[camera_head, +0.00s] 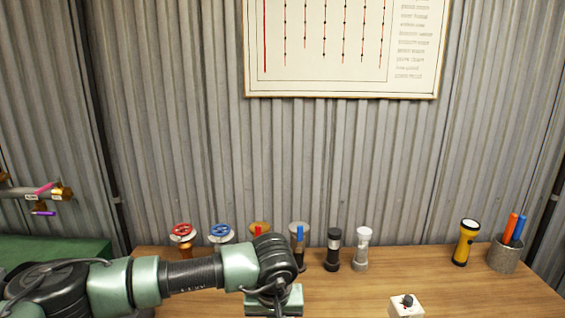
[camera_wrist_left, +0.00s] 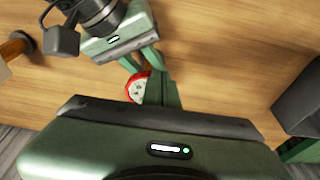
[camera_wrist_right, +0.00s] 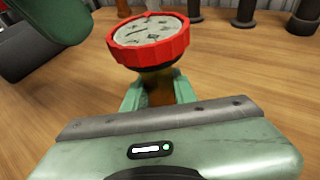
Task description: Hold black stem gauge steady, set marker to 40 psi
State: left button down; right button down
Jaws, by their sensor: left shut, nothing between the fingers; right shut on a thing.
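A round gauge with a red rim and a pale, dark-marked dial (camera_wrist_right: 150,32) stands between the fingertips of my right gripper (camera_wrist_right: 157,92). The visible stem below the rim looks brown, with a dark collar. The right gripper is shut on this stem. The gauge (camera_wrist_left: 137,88) also shows in the left wrist view, partly covered by my left gripper (camera_wrist_left: 160,90), which is shut and empty right beside its rim; I cannot tell whether they touch. In the head view my left arm hides the gauge. The marker and the dial's numbers cannot be made out.
Along the back of the wooden table stand a red handwheel valve (camera_head: 181,232), a blue one (camera_head: 221,231), a black cylinder (camera_head: 333,250) and a grey-white one (camera_head: 361,250). A yellow torch (camera_head: 466,242), a pen cup (camera_head: 503,257) and a white block with black knob (camera_head: 405,308) are at right.

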pick_arm(q)
jog(key=v, duration=0.3)
jog(key=shift+w+r, duration=0.3)
pick_arm(e)
jog(key=shift+d, duration=0.1)
jog(key=c, duration=1.1)
grip_release()
jog(key=shift+o, duration=0.2)
